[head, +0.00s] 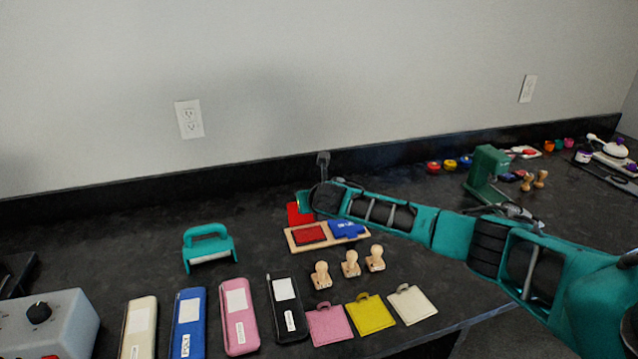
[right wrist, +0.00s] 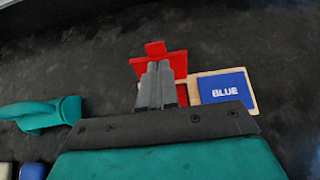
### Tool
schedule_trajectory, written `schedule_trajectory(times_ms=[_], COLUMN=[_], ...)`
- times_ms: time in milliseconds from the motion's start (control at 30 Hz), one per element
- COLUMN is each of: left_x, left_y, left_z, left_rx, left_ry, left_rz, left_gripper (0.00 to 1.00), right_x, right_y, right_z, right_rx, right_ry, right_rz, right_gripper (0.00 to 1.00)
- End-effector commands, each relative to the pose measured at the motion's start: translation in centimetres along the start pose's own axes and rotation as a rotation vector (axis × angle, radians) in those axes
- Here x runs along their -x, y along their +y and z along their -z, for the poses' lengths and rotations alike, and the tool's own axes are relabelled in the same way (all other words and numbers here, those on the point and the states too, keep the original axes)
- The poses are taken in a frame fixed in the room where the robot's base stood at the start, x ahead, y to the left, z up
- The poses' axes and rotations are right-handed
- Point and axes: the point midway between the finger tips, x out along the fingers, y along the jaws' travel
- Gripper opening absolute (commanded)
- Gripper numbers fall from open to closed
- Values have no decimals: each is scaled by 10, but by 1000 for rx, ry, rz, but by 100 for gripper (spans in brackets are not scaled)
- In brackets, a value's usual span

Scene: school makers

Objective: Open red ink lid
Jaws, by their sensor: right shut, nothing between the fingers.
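The red ink pad (head: 308,234) shows uncovered in the left half of a wooden holder (head: 327,246). Its red lid (head: 293,215) stands raised behind the pad, partly hidden by my right gripper (head: 305,204). In the right wrist view the red lid (right wrist: 155,48) with its tab is just beyond the shut fingertips (right wrist: 159,68), which overlap it; I cannot tell whether they touch. The blue lid (head: 347,229) lies closed on the right half and reads BLUE in the right wrist view (right wrist: 224,89). My left gripper is out of view.
A teal-handled tool (head: 209,246) stands left of the holder. Wooden stamps (head: 350,263), several pencil cases (head: 239,316) and coloured tags (head: 369,314) lie in front. A green press (head: 486,172) stands at right. The wall rises behind the counter.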

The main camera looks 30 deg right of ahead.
Motion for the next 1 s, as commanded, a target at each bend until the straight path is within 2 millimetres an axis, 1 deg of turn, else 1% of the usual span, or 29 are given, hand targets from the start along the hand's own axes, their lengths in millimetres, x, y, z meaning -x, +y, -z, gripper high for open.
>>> schedule_trajectory(times_ms=[67, 200, 400, 600, 733, 900, 1000], left_x=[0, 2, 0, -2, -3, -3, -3], left_y=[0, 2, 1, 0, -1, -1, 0], left_z=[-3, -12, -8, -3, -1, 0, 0], left_rx=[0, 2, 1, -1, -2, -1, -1], left_ry=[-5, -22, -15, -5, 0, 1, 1], left_rz=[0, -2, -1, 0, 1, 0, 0], left_gripper=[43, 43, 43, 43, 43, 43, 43], right_x=[4, 25, 56, 80, 88, 91, 91], right_y=[0, 0, 0, 0, 1, 1, 6], right_z=[-3, -12, -29, -40, -44, -45, -40], right_rx=[1, 1, 0, 0, 0, 0, -15], right_ry=[-2, -2, -2, -1, 0, 1, 9], right_rz=[0, -1, 0, 1, 1, 0, -7], right_gripper=[0, 0, 0, 0, 0, 0, 0])
